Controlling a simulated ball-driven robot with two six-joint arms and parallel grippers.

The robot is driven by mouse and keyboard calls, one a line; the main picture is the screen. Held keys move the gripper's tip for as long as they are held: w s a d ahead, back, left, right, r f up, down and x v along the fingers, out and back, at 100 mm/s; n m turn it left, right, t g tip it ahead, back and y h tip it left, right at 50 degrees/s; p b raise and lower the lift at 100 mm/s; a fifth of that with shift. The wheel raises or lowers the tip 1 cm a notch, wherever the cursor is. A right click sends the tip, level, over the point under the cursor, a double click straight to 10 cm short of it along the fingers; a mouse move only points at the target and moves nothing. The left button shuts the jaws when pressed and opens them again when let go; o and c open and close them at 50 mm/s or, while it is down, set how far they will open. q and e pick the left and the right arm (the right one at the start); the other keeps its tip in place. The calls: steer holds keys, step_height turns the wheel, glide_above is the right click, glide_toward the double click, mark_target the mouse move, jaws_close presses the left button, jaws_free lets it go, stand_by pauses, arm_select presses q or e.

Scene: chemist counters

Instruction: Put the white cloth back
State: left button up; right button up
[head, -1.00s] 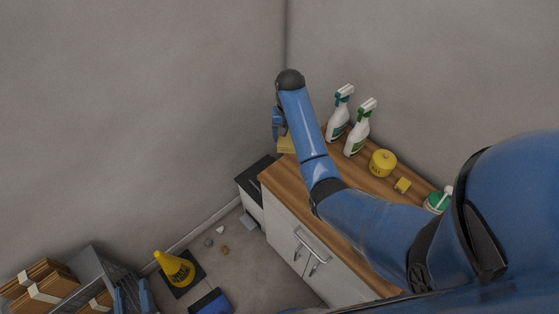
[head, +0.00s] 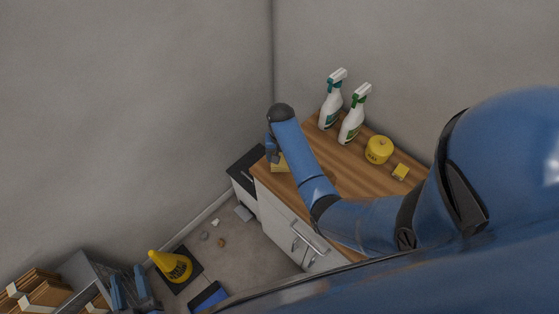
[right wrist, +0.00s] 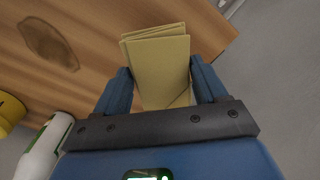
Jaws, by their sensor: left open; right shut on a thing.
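A folded yellowish cloth (right wrist: 158,65) is between the two fingers of my right gripper (right wrist: 160,88) in the right wrist view. It looks pale yellow rather than white. My right gripper is shut on it. In the head view the right gripper (head: 272,150) hangs over the left end of the wooden counter (head: 335,160), and the cloth (head: 281,163) shows just below it. Whether the cloth touches the counter is unclear. My left gripper (head: 130,288) is open and empty at the lower left, away from the counter.
Two spray bottles (head: 332,105) (head: 353,118), a yellow tub (head: 379,150) and a yellow sponge (head: 401,172) stand on the counter. A dark stain (right wrist: 48,43) marks the wood. A yellow cone (head: 172,266), small debris (head: 205,236) and a shelf of boxes (head: 42,290) are at lower left.

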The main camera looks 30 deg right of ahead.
mark_target(281, 162)
steer(key=shift+s, duration=0.2)
steer(key=shift+s+a+f+b, duration=0.1)
steer(key=shift+s+f+b, duration=0.05)
steer(key=shift+f+b, duration=0.25)
steer(key=f+b, duration=0.2)
steer(key=f, duration=0.1)
steer(key=shift+w+f+b, duration=0.1)
steer(key=shift+w+b, duration=0.2)
steer(key=shift+w, duration=0.05)
steer(key=shift+w+f, duration=0.2)
steer(key=shift+f, duration=0.1)
steer(key=shift+s+r, duration=0.2)
steer(key=shift+s, duration=0.05)
steer(key=shift+s+f, duration=0.1)
steer(key=o, duration=0.9)
steer(key=shift+w+f, duration=0.15)
steer(key=shift+w, duration=0.05)
steer(key=shift+o, duration=0.2)
